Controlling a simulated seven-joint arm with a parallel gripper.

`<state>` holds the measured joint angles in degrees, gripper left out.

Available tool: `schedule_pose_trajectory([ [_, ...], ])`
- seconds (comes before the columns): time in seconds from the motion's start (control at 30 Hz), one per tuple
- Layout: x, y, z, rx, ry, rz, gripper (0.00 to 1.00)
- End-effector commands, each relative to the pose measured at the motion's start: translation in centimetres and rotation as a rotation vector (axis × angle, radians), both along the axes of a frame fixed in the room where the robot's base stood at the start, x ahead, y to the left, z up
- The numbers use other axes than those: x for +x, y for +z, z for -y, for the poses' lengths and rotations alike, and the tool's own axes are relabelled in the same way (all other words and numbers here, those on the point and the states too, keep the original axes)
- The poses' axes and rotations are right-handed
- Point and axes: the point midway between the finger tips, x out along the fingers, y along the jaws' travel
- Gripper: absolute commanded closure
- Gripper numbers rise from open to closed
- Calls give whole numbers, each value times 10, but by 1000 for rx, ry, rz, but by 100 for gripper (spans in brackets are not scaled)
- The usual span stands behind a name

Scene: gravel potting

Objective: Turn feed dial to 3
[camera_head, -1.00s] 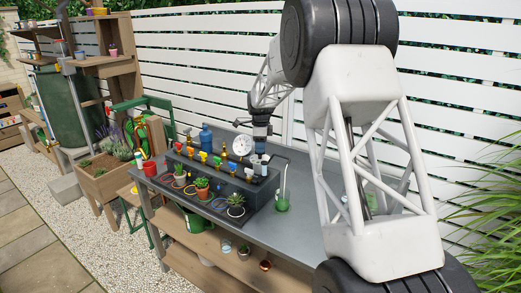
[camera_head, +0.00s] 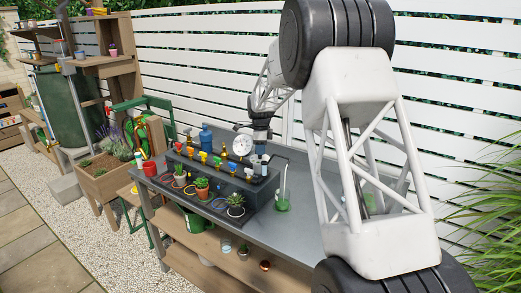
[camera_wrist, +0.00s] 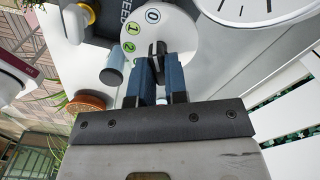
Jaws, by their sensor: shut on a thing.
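The fingers and palm cover the lower part of the plate, so no 3 is visible, and I cannot tell which number the knob points to. In the head view my gripper (camera_head: 260,147) is over the right end of the dark bench unit, and the dial is hidden there.
A white round gauge (camera_head: 242,145) stands close beside my gripper. Several coloured taps line the dark unit (camera_head: 225,180), with potted succulents (camera_head: 236,205) in front. The grey bench top (camera_head: 265,235) is clear at the front right.

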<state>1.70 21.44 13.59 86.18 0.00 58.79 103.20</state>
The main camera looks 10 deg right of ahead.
Motion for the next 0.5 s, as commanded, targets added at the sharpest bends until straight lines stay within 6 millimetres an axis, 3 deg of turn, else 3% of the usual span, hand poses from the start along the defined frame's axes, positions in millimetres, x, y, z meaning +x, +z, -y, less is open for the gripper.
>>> schedule_pose_trajectory([
  [0.5, 0, 1, 0, 0, 173, 1, 100],
])
